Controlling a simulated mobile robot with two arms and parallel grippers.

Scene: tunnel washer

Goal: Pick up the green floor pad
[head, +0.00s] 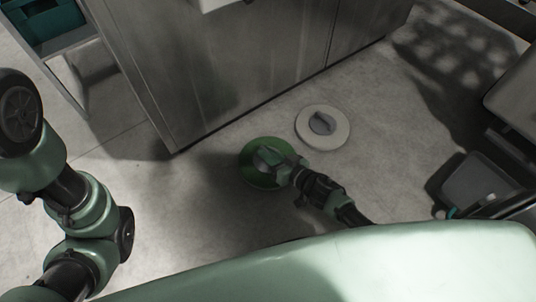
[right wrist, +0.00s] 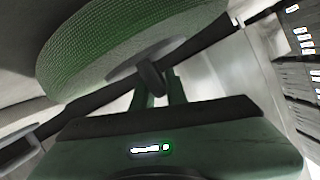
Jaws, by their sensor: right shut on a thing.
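The green floor pad (head: 251,177) is a round disc in the middle of the head view, in front of the steel cabinet. My right gripper (head: 270,157) is over its centre, shut on the pad's grey handle, and hides part of the pad. In the right wrist view the pad (right wrist: 115,45) fills the upper left. Its handle (right wrist: 150,76) sits between the fingers of my right gripper (right wrist: 155,92). I cannot tell whether the pad touches the floor. My left arm shows at the left of the head view, but its gripper is out of view.
A white round pad (head: 338,137) with a grey handle lies on the floor just right of the green one. The steel cabinet (head: 225,80) stands behind. A grey dustpan-like thing (head: 472,182) is at the right. Bare concrete floor lies around the pads.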

